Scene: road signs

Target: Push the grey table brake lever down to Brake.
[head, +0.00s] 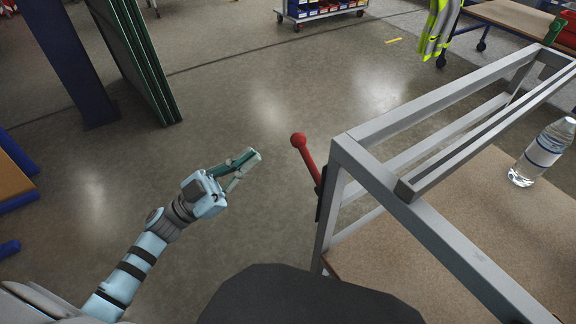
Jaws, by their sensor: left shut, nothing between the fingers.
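A red lever (308,165) with a round red knob at its top is mounted on the near left post of the grey metal table frame (344,165). It points up, tilted to the left, away from the post. Its lower end meets a dark mount on the post. No Brake marking can be read. My left gripper (254,156) is shut and empty, a short way left of the knob and apart from it. My right gripper is not in view.
The frame's wooden top (400,262) carries a water bottle (541,153) at the right. Green panels (140,60) stand at the back left. A trolley with bins (318,10) stands at the back. The floor left of the lever is clear.

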